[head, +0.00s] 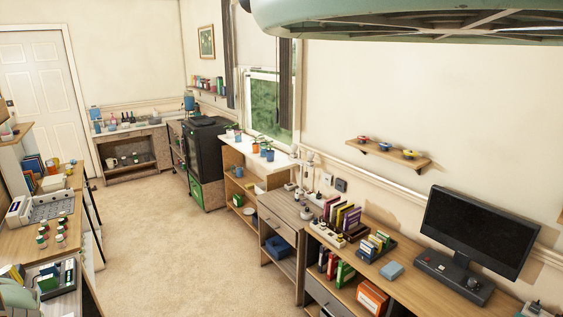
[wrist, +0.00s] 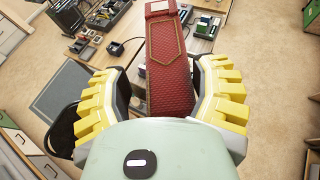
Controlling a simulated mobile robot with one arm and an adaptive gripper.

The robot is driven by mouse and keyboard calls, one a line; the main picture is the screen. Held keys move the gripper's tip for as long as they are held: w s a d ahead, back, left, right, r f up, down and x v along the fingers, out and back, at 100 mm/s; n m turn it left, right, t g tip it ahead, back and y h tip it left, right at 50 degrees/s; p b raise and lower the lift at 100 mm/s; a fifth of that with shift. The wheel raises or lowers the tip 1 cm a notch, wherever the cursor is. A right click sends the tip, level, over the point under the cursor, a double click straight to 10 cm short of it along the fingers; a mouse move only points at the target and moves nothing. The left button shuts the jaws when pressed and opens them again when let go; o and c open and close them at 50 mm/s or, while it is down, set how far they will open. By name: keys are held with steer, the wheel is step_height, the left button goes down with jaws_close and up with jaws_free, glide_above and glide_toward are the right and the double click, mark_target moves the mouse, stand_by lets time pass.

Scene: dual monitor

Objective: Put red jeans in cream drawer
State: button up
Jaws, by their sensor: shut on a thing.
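My gripper (wrist: 160,88), with yellow ribbed fingers, is shut on a long, flat red item (wrist: 168,62) in the wrist view, which I take to be the red jeans. It has a textured red surface, a gold outline and a pale patch near its far end. It points away from my palm, and its near end is hidden by the palm. Pale cabinet fronts (wrist: 22,142) show at the left edge of the wrist view. I cannot tell whether one is the cream drawer. The red item does not show in the head view.
In the head view, a long desk (head: 412,288) along the right wall bears a monitor (head: 480,232) and books. A crowded desk (head: 70,205) stands at the left. Open carpet (head: 165,240) lies between. The wrist view shows a cluttered desk beyond the red item.

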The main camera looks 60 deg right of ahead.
steer(key=s+r+n+y+p, duration=0.1)
steer(key=s+r+y+p, duration=0.1)
steer(key=r+p, duration=0.7)
steer(key=s+r+n+g+y+p, duration=0.1)
steer(key=s+r+n+y+p, duration=0.1)
steer(key=r+p, duration=0.7)
steer(key=shift+s+a+n+p, duration=0.2)
steer(key=shift+a+n+p, duration=0.1)
steer(key=shift+a+p, duration=0.15)
steer(key=shift+g, duration=0.3)
